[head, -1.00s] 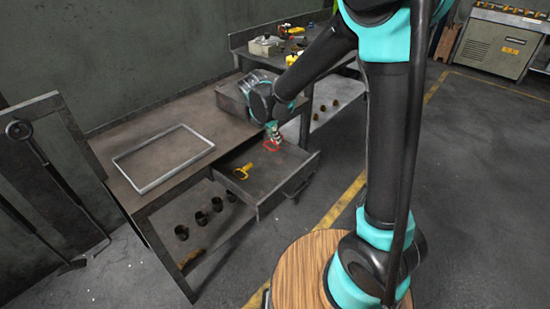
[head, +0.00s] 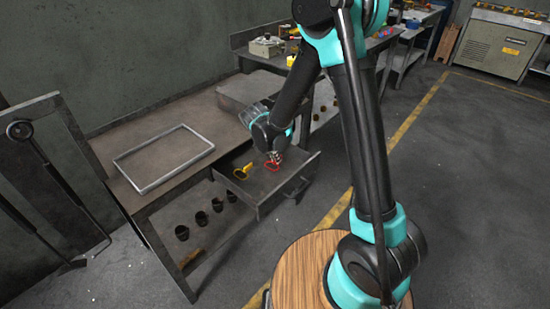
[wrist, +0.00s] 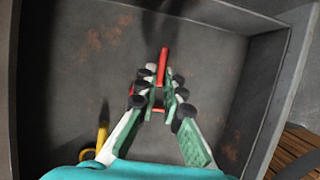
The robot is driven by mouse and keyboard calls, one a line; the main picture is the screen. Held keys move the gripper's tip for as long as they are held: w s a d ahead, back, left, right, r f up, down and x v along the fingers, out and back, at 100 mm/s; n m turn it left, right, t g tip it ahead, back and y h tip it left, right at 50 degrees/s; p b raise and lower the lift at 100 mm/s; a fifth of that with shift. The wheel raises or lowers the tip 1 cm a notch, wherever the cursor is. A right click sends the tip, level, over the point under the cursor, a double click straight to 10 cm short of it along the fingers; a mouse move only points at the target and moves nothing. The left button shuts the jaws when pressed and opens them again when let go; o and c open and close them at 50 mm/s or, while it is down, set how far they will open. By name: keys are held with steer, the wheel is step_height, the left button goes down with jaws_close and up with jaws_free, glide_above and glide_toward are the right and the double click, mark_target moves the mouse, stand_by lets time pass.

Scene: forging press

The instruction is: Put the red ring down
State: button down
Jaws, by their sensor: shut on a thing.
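The red ring (head: 272,166) is in or just above the open drawer (head: 262,205) of the workbench. In the wrist view the ring's red handle-like part (wrist: 163,66) sticks out beyond my fingertips, and some red shows between them. My gripper (head: 275,157) points down into the drawer and is shut on the red ring; it also shows in the wrist view (wrist: 158,92). Whether the ring touches the drawer floor I cannot tell. A yellow ring-shaped piece (head: 241,172) lies in the drawer to the left of the red one, and part of it shows in the wrist view (wrist: 97,148).
The drawer walls (wrist: 276,85) rise around my gripper. A grey rectangular frame (head: 165,160) lies on the benchtop. Several dark cups (head: 201,218) stand on the shelf below.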

steer(key=c, duration=2.1)
jaws_free()
steer(key=shift+f, duration=0.15)
steer(key=o, duration=0.5)
steer(key=shift+c, duration=0.2)
